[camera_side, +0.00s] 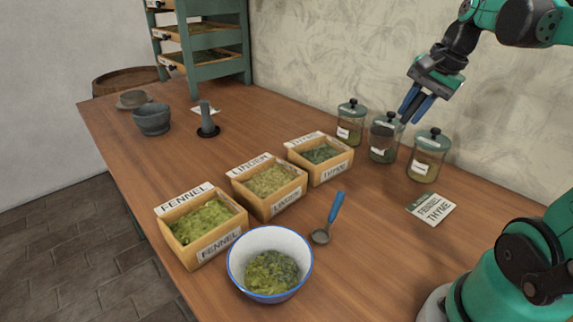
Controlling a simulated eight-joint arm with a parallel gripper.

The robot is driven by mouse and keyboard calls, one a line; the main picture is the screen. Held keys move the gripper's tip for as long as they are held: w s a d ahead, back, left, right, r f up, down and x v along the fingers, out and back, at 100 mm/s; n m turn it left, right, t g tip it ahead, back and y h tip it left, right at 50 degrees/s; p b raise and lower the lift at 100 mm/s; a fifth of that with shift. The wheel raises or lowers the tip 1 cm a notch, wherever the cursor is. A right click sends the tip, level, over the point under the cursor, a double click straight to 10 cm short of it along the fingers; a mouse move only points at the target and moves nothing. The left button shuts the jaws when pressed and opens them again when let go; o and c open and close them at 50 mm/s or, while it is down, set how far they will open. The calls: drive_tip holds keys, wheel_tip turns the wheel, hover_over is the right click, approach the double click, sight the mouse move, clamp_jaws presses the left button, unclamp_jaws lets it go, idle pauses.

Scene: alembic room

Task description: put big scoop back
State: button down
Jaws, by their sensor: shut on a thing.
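A scoop (322,235) with a blue handle and a dark bowl lies on the table, to the right of a white bowl. I cannot tell from its size whether it is the big one. My gripper (409,117) is at the upper right, with its blue fingers pointing down close to the middle lidded jar. It is well apart from the scoop on the table. The lower tips overlap the jar's lid area.
Three wooden boxes of herbs, labelled fennel (205,228), linden (268,187) and thyme (320,158), stand in a row. The white bowl (240,250) holds green herbs. Lidded jars (428,160) line the wall. A card (432,208) lies right. A mortar (153,120) stands left.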

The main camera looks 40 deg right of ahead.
wheel_tip(320, 180, down, 15)
drive_tip(key=shift+f, duration=0.15)
idle(0.5)
drive_tip(key=c, duration=0.7)
unclamp_jaws()
drive_tip(key=shift+f, duration=0.1)
drive_tip(key=v, duration=1.2)
drive_tip(key=w+a+n+t, duration=0.1)
drive_tip(key=w+a+n, duration=0.1)
drive_tip(key=a+n, duration=0.3)
drive_tip(key=w+a+f+n+t, duration=0.1)
drive_tip(key=w+a+n, duration=0.1)
drive_tip(key=a+n, duration=0.4)
drive_tip(key=w+a+f+n+t, duration=0.1)
drive_tip(key=w+a+n, duration=0.1)
drive_tip(key=a+n, duration=0.3)
drive_tip(key=shift+w+a+f+n, duration=0.1)
drive_tip(key=shift+w+a+n, duration=0.05)
drive_tip(key=shift+a+n, duration=0.3)
